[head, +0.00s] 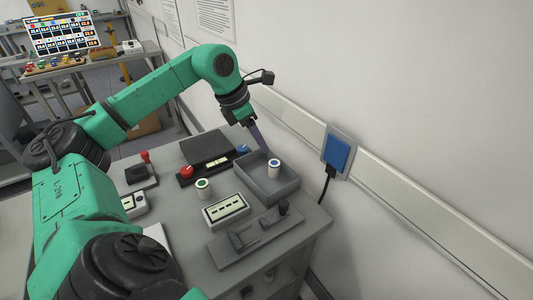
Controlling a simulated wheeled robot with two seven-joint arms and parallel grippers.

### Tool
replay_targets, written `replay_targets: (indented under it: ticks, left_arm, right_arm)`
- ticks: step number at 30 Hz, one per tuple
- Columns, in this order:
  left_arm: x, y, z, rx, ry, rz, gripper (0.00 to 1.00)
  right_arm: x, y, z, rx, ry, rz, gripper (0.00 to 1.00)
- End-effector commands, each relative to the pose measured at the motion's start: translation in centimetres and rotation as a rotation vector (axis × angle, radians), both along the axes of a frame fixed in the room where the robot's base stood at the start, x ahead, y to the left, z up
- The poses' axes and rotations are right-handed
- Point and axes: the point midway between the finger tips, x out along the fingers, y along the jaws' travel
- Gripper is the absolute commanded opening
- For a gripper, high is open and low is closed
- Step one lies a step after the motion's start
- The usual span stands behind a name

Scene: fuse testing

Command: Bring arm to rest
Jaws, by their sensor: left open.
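My left arm arches in from the left over the bench. My left gripper (258,142) points down above the back edge of a grey tray (284,190). It is open, and I see nothing between its fingers. A white fuse with a blue ring (274,170) stands upright in the tray, apart from the gripper. A white fuse with a green ring (203,191) stands on the bench left of the tray. My right gripper is not in view.
A device with a red knob (187,171) stands behind the green-ringed fuse. A white slotted block (226,210) and a grey clamp fixture (256,236) lie in front of the tray. The wall with a blue socket box (337,151) is close on the right.

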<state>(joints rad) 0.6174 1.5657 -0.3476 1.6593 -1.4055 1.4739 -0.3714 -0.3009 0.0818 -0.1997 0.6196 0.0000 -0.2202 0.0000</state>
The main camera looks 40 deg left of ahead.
Motion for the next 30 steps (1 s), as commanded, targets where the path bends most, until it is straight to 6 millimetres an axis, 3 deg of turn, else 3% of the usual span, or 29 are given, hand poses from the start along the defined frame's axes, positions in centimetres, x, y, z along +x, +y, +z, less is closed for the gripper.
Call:
replay_targets:
  ticks: [18,20,24,27,30]
  left_arm:
    - [-0.2,0.1,0.9,-0.001,0.000,0.000,0.53]
    - [-0.2,0.1,2.4,0.000,0.000,0.000,0.53]
    - [-0.2,0.1,8.8,0.000,-0.001,0.000,0.53]
    - [-0.2,0.1,12.4,-0.001,0.000,0.000,0.53]
    - [-0.2,0.1,14.8,0.000,0.001,0.000,0.53]
  right_arm:
    - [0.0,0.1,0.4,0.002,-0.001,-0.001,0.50]
    - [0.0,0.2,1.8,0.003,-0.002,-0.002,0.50]
    - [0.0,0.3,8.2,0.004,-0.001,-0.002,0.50]
    - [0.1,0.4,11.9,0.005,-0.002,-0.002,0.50]
    - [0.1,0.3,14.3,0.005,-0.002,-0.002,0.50]
